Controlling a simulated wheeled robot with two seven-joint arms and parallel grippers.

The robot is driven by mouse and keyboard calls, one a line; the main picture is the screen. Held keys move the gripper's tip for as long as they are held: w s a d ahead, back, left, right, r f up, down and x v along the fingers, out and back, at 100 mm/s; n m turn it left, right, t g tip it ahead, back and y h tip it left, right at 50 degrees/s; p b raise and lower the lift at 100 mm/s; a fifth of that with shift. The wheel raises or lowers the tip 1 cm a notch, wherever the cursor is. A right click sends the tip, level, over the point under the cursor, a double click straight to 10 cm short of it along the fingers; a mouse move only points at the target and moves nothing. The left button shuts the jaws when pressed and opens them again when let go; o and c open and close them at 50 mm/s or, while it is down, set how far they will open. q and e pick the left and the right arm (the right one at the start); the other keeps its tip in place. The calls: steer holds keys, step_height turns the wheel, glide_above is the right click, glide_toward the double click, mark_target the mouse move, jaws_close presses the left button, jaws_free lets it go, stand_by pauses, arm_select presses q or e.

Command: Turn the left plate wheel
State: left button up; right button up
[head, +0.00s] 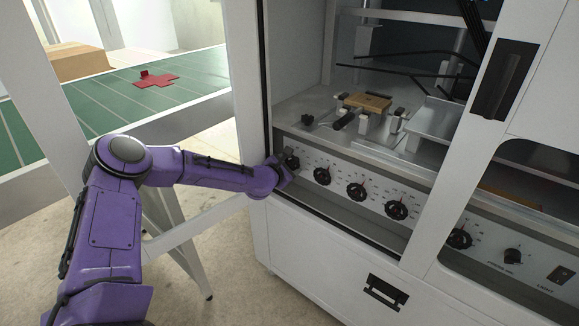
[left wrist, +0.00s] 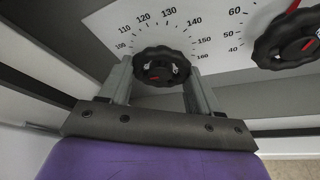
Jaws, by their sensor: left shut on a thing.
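The left plate wheel (left wrist: 161,66) is a black scalloped knob on a white panel, with a printed scale from about 100 to 160 around it. In the left wrist view my left gripper (left wrist: 159,80) has its two grey fingers on either side of this knob, shut on it. In the head view the knob (head: 291,162) shows at the left end of the row, partly hidden by my purple left gripper (head: 284,170). My right gripper is in neither view.
More black knobs (head: 357,193) run to the right along the panel. A white frame post (head: 243,70) stands just left of the opening. Inside the machine, a brown piece (head: 367,102) sits on a small fixture. A green conveyor (head: 110,95) carries a red cross-shaped blank (head: 156,80).

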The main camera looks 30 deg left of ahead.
arm_select(q)
steer(key=o, duration=1.1)
steer(key=shift+c, duration=0.2)
steer(key=p+v, duration=0.3)
steer(key=v, duration=0.7)
steer(key=shift+s, duration=0.3)
steer(key=shift+d, duration=0.1)
